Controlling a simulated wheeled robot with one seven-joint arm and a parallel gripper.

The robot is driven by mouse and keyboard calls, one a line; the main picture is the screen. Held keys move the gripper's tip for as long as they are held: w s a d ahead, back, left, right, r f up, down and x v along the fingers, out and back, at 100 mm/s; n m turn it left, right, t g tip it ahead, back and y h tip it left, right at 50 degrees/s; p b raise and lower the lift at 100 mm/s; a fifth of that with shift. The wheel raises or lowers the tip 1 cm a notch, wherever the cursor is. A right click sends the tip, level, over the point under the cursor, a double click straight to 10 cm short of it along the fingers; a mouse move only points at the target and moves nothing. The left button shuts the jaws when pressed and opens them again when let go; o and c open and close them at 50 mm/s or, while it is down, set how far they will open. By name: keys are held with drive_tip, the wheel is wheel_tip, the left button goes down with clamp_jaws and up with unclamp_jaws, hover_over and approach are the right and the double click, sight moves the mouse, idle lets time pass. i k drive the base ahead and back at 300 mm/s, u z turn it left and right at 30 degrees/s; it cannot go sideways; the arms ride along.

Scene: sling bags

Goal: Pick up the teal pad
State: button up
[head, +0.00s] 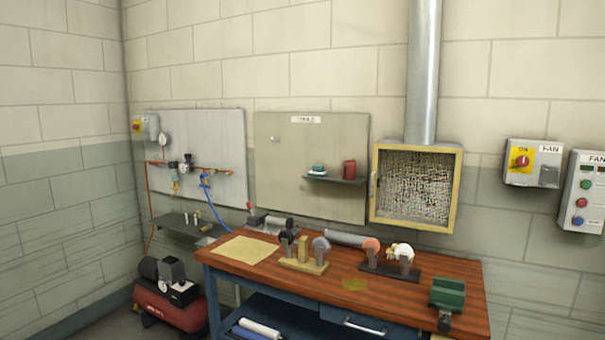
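A small teal and white item (318,169), which looks like the teal pad, lies at the left part of a narrow dark shelf (340,180). The shelf is fixed to a beige wall board. The item is small in the head view, so its exact shape and what lies under it are hard to tell. A red can-like object (349,170) stands to its right on the same shelf, with a gap between them. My gripper is not in view.
A wooden-topped workbench (230,270) stands below the shelf, holding tools on stands and a dark green vise-like block (447,293). A yellow-framed box (416,187) with a duct is right of the shelf. A red compressor (170,308) stands on the floor at left.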

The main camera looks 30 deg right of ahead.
sight(316, 171)
drive_tip(key=u, duration=0.3)
drive_tip(key=i, duration=2.1)
drive_tip(key=z, duration=1.5)
drive_tip(key=i, duration=0.7)
drive_tip(key=z, duration=0.75)
